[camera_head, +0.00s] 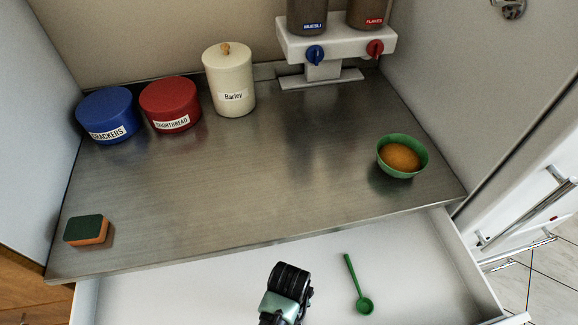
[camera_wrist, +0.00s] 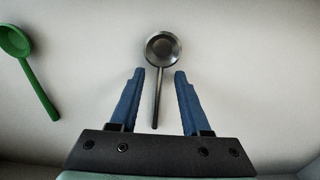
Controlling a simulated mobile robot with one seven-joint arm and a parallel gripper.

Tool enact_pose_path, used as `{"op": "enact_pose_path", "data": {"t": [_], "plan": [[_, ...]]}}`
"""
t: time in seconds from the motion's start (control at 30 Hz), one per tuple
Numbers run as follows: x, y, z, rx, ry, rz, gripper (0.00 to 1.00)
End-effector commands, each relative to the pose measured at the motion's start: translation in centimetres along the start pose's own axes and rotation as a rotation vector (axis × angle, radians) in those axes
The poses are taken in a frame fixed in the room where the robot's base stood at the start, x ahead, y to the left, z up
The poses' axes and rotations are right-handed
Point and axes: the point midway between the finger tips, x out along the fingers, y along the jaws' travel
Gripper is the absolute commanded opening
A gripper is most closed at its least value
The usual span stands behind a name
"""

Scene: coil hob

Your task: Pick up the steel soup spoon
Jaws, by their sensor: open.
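The steel soup spoon (camera_wrist: 163,48) lies in the white drawer, seen in the wrist view with its round bowl at the top and its thin handle running down toward my gripper. My gripper (camera_wrist: 158,72) is open, with its two blue fingers on either side of the handle, below the bowl. I cannot tell how far above the spoon the fingertips are. In the head view my wrist hangs over the open drawer (camera_head: 180,285), and the steel spoon is hidden there.
A green spoon (camera_head: 364,305) lies in the drawer; it also shows at the left of the wrist view (camera_wrist: 15,42). The steel counter (camera_head: 230,175) above holds a sponge (camera_head: 87,230), a green bowl (camera_head: 402,156), and labelled canisters at the back. Drawer walls bound the space.

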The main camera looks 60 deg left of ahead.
Motion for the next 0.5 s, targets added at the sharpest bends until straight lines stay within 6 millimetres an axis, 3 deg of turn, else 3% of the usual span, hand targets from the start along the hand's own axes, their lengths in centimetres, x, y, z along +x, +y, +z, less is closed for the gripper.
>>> {"op": "enact_pose_path", "data": {"t": [0.27,0.5], "plan": [[0.46,0.0,-0.04,0.001,0.001,0.001,0.47],[0.44,-0.01,-0.03,0.0,0.001,0.0,0.07]]}}
